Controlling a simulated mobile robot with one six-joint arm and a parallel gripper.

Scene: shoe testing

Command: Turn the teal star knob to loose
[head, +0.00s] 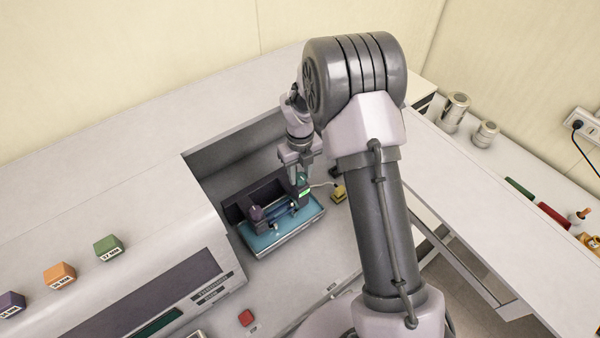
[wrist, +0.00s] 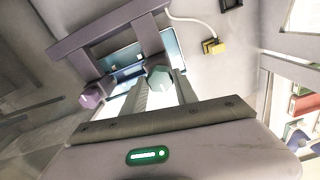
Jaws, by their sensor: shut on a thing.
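The teal star knob (wrist: 160,78) sits between the two fingertips of my gripper (wrist: 162,88) in the wrist view. My gripper is shut on it; the fingers cover its sides. In the head view the teal knob (head: 302,180) shows at the right end of a dark purple clamp frame, just under my gripper (head: 299,168). A purple knob (wrist: 92,96) stands at the frame's other end, apart from my gripper. It also shows in the head view (head: 256,212). The knob's marks for loose or tight are too small to read.
The clamp frame stands over a blue tray (head: 268,244) in a recess of the grey bench. A yellow connector (head: 339,193) with a white cable lies right of it. Orange (head: 59,274) and green (head: 107,247) blocks and a red button (head: 246,317) are at the lower left.

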